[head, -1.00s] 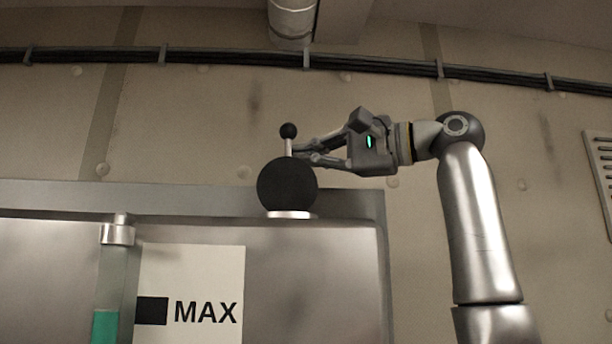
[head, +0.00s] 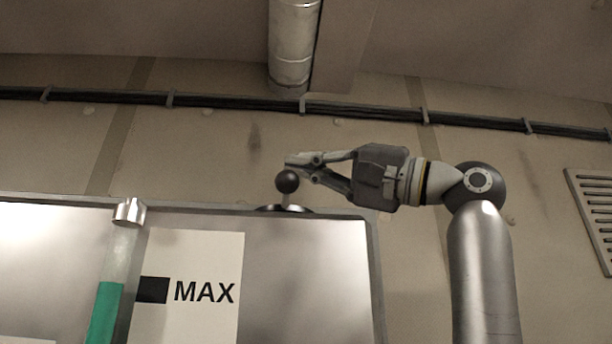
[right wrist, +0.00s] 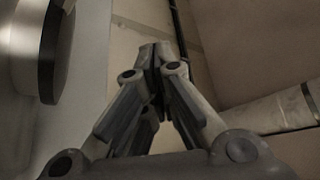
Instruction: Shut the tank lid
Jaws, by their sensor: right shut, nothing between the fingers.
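The metal tank (head: 305,265) fills the lower part of the head view. Its round black lid (head: 299,209) now shows as a thin dark sliver at the top edge. A light stem with a black ball knob (head: 287,181) rises from it. My right gripper (head: 290,160) is shut and empty, its fingertips just above and behind the knob in the picture; I cannot tell whether they touch. In the right wrist view the shut fingertips (right wrist: 157,50) are in the middle, and a round pale part with a dark rim (right wrist: 52,50) shows at left. My left gripper is out of view.
A level tube with green liquid (head: 104,310) and a MAX label (head: 205,260) are on the tank front. Behind are a wall with a dark cable run (head: 365,111), a vertical pipe (head: 292,45) and a vent grille (head: 595,205) at right.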

